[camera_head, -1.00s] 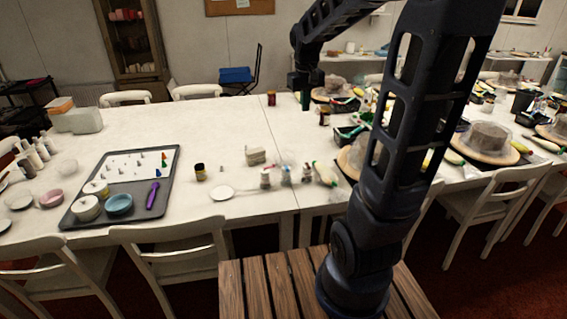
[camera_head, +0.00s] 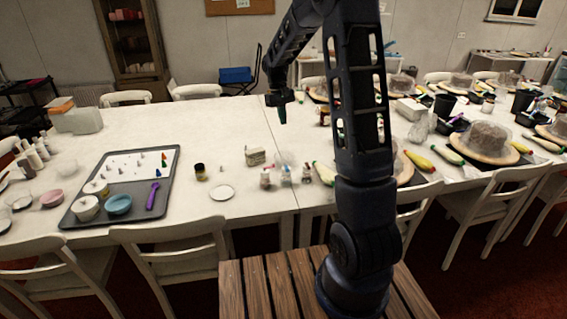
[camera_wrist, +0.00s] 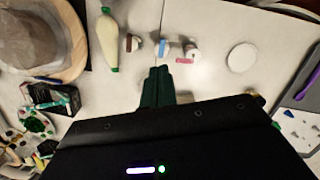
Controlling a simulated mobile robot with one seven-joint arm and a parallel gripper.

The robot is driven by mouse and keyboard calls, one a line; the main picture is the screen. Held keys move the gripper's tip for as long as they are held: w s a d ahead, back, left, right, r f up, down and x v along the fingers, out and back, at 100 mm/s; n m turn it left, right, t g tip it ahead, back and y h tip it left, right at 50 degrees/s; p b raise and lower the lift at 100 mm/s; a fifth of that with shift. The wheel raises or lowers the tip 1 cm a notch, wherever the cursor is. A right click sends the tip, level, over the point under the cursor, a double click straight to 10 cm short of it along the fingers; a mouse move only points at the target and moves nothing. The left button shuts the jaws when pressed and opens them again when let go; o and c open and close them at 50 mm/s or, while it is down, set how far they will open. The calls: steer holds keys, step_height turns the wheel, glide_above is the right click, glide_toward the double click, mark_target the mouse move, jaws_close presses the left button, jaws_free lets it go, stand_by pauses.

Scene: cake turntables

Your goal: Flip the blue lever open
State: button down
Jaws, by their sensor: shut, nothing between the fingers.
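My gripper (camera_head: 282,119) hangs over the table, pointing down; in the wrist view its dark green fingers (camera_wrist: 158,72) are closed together and empty. A small white bottle with a blue part on it (camera_head: 285,177) stands in the middle of a row of three; the blue strip (camera_wrist: 162,47) shows in the wrist view just beyond my fingertips. This blue part may be the lever; its position is too small to tell. A bottle with a red part (camera_head: 265,179) is on its left and another small bottle (camera_head: 306,174) on its right in the head view. My fingers appear apart from all of them.
A white table (camera_head: 235,125) carries a white round plate (camera_head: 222,192), a small box (camera_head: 255,156), a dark jar (camera_head: 200,172) and a grey tray (camera_head: 75,213). A pale piping bag (camera_wrist: 109,40) lies beside the bottles. A turntable with a grey cake (camera_wrist: 38,40) is farther off.

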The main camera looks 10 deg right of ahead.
mark_target(286, 169)
steer(key=w+a+f+g, duration=0.1)
steer(key=w+f, duration=0.2)
steer(key=f, duration=0.3)
steer(key=w+a+f+n+g, duration=0.1)
steer(key=w+a+f, duration=0.1)
steer(key=w+f, duration=0.2)
step_height(286, 169, down, 2)
steer(key=shift+w+f+h, duration=0.15)
steer(key=shift+h, duration=0.15)
steer(key=s+d+f, duration=0.1)
steer(key=s+f, duration=0.1)
steer(key=f, duration=0.1)
steer(key=s+d+f, duration=0.1)
steer(key=s+f, duration=0.1)
steer(key=f, duration=0.1)
steer(key=s+d+f, duration=0.1)
steer(key=s+f, duration=0.1)
steer(key=f, duration=0.1)
steer(key=shift+s+f, duration=0.15)
steer(key=shift+s+d, duration=0.2)
steer(key=shift+s, duration=0.1)
